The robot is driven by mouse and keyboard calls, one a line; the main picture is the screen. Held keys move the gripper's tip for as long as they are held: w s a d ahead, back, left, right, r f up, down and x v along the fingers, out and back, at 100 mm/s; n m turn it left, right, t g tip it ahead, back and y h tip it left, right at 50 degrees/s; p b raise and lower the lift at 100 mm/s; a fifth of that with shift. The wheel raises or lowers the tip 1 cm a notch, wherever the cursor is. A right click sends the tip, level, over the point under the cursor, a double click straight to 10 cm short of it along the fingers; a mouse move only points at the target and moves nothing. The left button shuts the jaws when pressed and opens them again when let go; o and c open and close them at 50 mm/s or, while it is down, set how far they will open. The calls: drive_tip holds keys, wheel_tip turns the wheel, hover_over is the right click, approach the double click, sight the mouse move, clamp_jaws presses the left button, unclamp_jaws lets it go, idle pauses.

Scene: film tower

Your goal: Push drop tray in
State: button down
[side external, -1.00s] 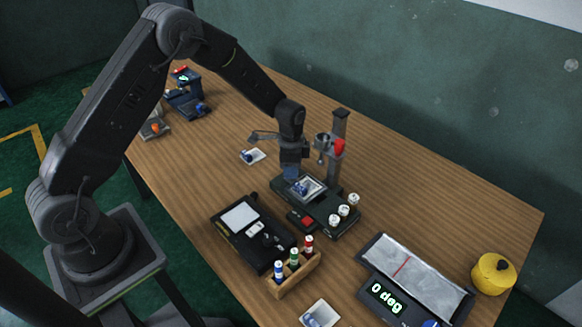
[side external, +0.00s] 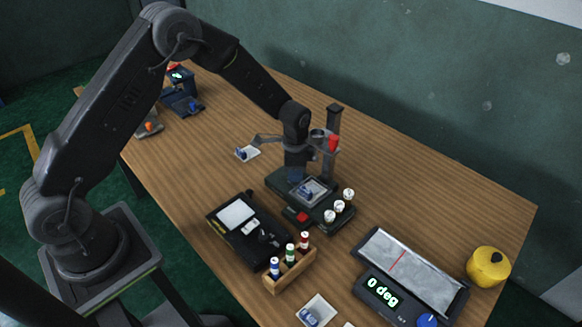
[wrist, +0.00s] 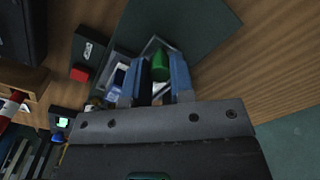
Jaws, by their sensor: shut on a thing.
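The drop tray (side external: 318,184) is a pale, shallow tray in the dark base (side external: 338,226) of the film tower, with a small blue item on it. My gripper (side external: 297,180) points down at the tray's left side. In the wrist view my gripper (wrist: 160,80) is shut on a green piece (wrist: 160,62) between its blue fingers. The tray's clear rim (wrist: 150,43) shows just beyond the fingers. My fingers hide part of the tray, so how it joins the green piece is unclear.
The tower's post (side external: 335,125) with a red part stands close behind my gripper. Several white-capped pieces (side external: 340,206) line the base's right edge. A black box (side external: 245,225), a wooden vial rack (side external: 290,272) and a scale-like unit (side external: 410,270) stand nearer the front.

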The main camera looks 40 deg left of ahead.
drive_tip(key=shift+d, duration=0.3)
drive_tip(key=c, duration=1)
unclamp_jaws()
drive_tip(key=shift+a, duration=0.1)
drive_tip(key=shift+a, duration=0.15)
